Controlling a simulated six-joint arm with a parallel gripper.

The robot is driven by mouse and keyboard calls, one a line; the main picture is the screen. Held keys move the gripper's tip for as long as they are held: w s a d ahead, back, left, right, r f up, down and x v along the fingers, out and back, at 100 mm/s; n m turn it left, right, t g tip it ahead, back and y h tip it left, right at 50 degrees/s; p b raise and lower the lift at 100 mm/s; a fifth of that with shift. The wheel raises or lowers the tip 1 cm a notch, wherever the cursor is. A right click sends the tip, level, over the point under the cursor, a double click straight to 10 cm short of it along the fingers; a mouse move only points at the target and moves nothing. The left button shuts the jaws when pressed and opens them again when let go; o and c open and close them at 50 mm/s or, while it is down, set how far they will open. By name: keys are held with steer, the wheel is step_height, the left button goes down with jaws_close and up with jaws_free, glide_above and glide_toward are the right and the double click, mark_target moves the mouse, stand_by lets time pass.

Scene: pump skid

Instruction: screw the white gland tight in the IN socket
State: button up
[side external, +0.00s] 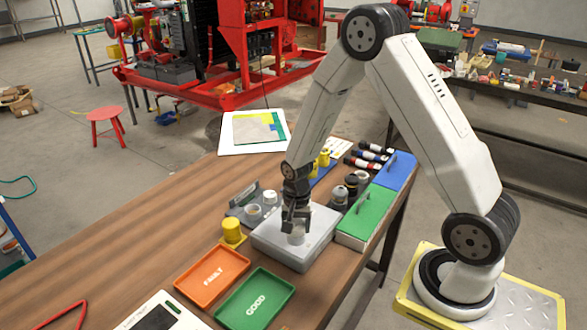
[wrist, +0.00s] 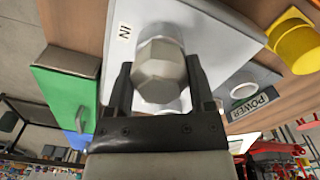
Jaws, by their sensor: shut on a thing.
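The white gland (wrist: 160,72) is a faceted, off-white nut that fills the middle of the wrist view. My gripper (wrist: 161,84) is shut on it, with one dark finger on each side. The gland stands at the grey box (wrist: 222,38) beside the "IN" label (wrist: 124,32). The IN socket itself is hidden behind the gland, so I cannot tell how deep the gland sits. In the side view my gripper (side external: 296,222) points down over the top of the grey box (side external: 277,243), and the gland (side external: 296,238) shows as a small pale shape under the fingers.
A yellow part (side external: 232,229) stands left of the box. The orange FAULT tray (side external: 211,275) and green GOOD tray (side external: 256,298) lie in front. A green case (side external: 364,215) stands close on the right.

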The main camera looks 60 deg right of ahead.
steer(key=shift+m, duration=2)
steer(key=o, duration=1.2)
steer(key=shift+r, duration=0.2)
steer(key=shift+r, duration=3.7)
